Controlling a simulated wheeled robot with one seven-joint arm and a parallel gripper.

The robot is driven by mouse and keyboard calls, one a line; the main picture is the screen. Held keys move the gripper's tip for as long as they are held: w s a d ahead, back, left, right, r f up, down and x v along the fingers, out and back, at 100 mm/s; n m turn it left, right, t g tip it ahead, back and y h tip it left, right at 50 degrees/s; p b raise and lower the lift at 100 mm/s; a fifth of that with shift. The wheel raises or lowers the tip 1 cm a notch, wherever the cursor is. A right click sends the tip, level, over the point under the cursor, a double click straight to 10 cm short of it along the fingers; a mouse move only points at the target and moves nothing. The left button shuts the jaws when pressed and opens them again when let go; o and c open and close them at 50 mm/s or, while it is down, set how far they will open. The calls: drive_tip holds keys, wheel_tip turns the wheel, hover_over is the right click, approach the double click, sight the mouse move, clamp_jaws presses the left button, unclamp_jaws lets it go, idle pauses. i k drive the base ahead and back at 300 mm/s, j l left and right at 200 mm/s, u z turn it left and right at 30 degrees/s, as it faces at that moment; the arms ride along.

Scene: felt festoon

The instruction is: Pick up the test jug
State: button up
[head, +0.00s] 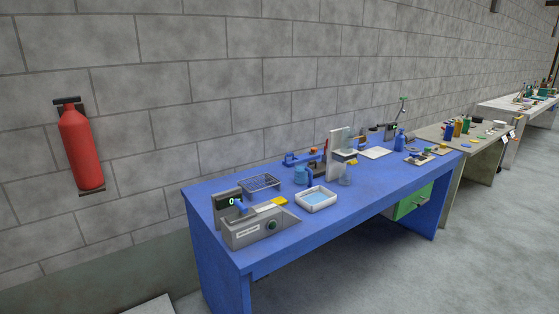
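A small see-through grey vessel (345,176) stands on the blue bench (385,191), to the right of a white tray. It looks most like the test jug, but it is too small to be sure. A light blue round vessel (301,175) stands a little to its left, behind the tray, and is partly hidden. My gripper is not in view, so its state does not show.
The white tray (329,203) holds blue liquid. A grey device (262,229) with a green display is at the bench's near left, with a wire rack (259,184) behind. An upright pale panel (333,157) stands behind the grey vessel. Floor (370,280) in front is clear.

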sight(302, 170)
drive_tip(key=i+l+u, duration=0.8)
drive_tip(key=u, duration=0.15)
drive_tip(key=i+l+u, duration=0.15)
drive_tip(key=l+u, duration=0.15)
drive_tip(key=l, duration=0.2)
drive_tip(key=i+l+u, duration=0.15)
drive_tip(key=l+u, duration=0.15)
drive_tip(key=i+l+u, duration=0.2)
drive_tip(key=l+u, duration=0.2)
drive_tip(key=l, duration=0.35)
drive_tip(key=i+l+u, duration=0.1)
drive_tip(key=l+u, duration=0.3)
drive_tip(key=l, duration=0.4)
drive_tip(key=l+u, duration=0.45)
drive_tip(key=l, duration=0.35)
